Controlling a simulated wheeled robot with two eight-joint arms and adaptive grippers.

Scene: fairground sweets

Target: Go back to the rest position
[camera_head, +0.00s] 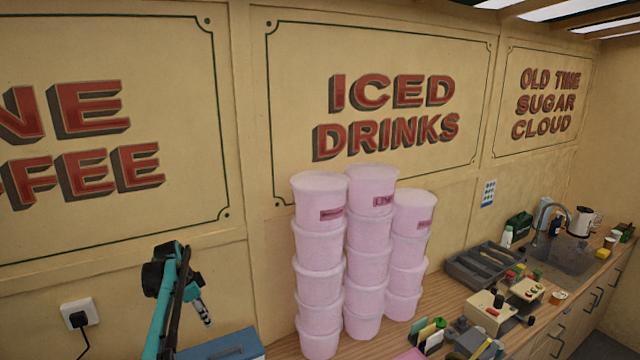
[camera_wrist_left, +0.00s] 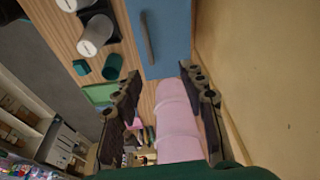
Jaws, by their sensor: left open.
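My left gripper (camera_head: 202,309) shows at the lower left in the head view, in front of the cream wall and just above a blue box (camera_head: 222,346). Its arm is teal and black. In the left wrist view its two dark fingers (camera_wrist_left: 161,74) stand wide apart with nothing held between them. Stacked pink tubs (camera_wrist_left: 178,130) show beyond and between the fingers there, apart from them as far as I can tell. My right gripper is in neither view.
Tall stacks of pink tubs (camera_head: 319,278) stand on the wooden counter, right of my left gripper. A cutlery tray (camera_head: 470,272), sink (camera_head: 568,255) and kettle (camera_head: 583,220) are further right. A wall socket (camera_head: 79,315) is at left. Cups (camera_wrist_left: 96,35) show in the wrist view.

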